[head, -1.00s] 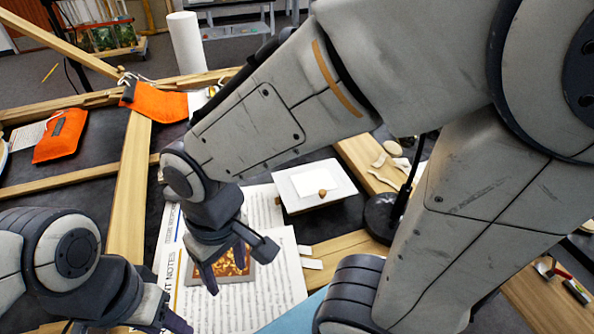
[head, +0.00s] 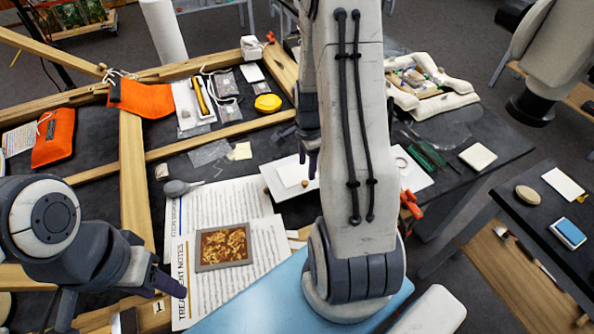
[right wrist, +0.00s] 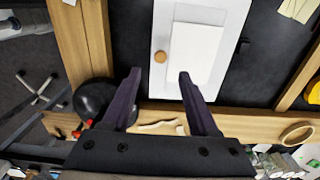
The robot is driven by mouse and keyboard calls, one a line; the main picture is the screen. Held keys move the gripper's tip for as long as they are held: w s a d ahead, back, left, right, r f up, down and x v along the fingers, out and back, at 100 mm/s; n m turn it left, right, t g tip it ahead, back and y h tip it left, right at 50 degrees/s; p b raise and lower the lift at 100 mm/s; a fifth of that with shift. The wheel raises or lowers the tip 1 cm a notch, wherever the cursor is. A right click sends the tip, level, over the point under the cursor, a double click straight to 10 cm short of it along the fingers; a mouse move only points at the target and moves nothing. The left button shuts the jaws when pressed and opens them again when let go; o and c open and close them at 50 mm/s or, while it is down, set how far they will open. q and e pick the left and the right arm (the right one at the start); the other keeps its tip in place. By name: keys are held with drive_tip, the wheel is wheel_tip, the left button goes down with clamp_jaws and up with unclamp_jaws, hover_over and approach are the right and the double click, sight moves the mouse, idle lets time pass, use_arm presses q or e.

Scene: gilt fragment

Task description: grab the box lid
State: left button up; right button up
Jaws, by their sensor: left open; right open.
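A flat white square piece with a raised white panel and a small round brown knob, which looks like the box lid (head: 276,182), lies on the dark table in the head view, partly behind my right arm. It also shows in the right wrist view (right wrist: 218,73), upper middle, with the knob at its left side. My right gripper (head: 306,160) is open and over or beside the lid; in the right wrist view its fingertips (right wrist: 160,76) point at the lid's near end, with nothing between them. Contact cannot be told. My left gripper (head: 118,300) is open and empty at lower left.
A dark-framed tray of gold flakes (head: 223,246) lies on printed sheets (head: 195,290). Wooden bars (head: 132,180) divide the table. A black round object (right wrist: 96,97) sits beside the right gripper.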

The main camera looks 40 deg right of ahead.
sight(305, 182)
drive_tip(key=shift+f, duration=0.7)
drive_tip(key=shift+a+f+p, duration=0.15)
drive_tip(key=shift+f+p, duration=0.4)
wheel_tip(305, 182, down, 3)
drive_tip(key=shift+f+p, duration=0.1)
drive_tip(key=shift+p, duration=0.6)
drive_tip(key=shift+w+f, duration=0.1)
drive_tip(key=shift+f, duration=0.4)
clamp_jaws()
